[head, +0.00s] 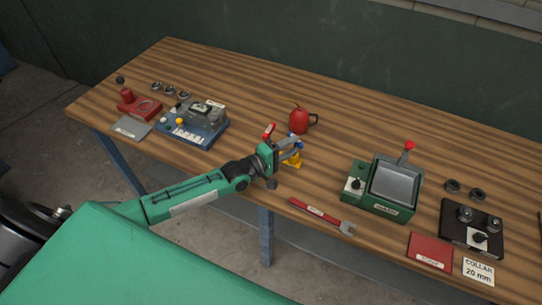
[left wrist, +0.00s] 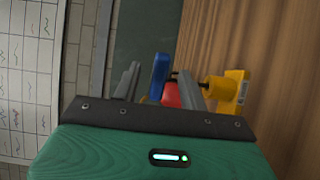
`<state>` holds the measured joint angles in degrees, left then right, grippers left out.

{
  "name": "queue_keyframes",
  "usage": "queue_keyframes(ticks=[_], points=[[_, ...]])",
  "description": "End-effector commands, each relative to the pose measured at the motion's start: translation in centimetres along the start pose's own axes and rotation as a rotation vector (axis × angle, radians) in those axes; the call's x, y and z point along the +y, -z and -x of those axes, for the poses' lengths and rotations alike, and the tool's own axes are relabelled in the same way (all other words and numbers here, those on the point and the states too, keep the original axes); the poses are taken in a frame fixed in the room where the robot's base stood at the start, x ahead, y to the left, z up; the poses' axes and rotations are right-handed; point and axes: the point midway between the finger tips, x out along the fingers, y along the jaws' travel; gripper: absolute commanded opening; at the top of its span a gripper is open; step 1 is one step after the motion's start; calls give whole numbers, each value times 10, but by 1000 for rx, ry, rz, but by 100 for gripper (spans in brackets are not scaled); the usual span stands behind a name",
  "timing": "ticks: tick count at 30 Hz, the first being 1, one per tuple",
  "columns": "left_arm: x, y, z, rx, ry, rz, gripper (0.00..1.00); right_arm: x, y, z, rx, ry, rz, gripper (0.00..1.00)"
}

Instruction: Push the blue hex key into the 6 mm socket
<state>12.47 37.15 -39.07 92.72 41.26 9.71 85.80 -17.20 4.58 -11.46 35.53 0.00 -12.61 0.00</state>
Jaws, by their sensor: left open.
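The blue hex key's grip shows in the left wrist view (left wrist: 159,76), standing between my two finger bars. In the head view only a little blue shows beside my left gripper (head: 291,148). A yellow holder (left wrist: 227,92) with a pale label is just right of the fingers in the wrist view; it also shows partly behind the gripper in the head view (head: 291,160). My left gripper is open around the blue grip, and I cannot tell whether a finger touches it. I cannot make out the 6 mm socket or the key's tip. My right gripper is not shown.
A red can (head: 299,121) stands behind the gripper. A red-handled wrench (head: 322,216) lies near the front edge. A green tray device (head: 383,207) stands to the right, and a blue device (head: 196,130) to the left. The wooden bench is clear behind the can.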

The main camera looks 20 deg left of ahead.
Motion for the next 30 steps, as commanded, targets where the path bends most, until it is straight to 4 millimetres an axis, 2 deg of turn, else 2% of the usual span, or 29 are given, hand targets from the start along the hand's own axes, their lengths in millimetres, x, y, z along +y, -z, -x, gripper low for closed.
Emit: queue_keyframes(ticks=[12,18,24,30], points=[[-4,0,74,-1,4,0,43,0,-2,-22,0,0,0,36],[-3,0,105,-1,3,-1,43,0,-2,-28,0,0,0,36],[-2,0,123,-1,2,0,43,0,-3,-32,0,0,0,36],[0,0,128,0,0,-1,43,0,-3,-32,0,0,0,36]])
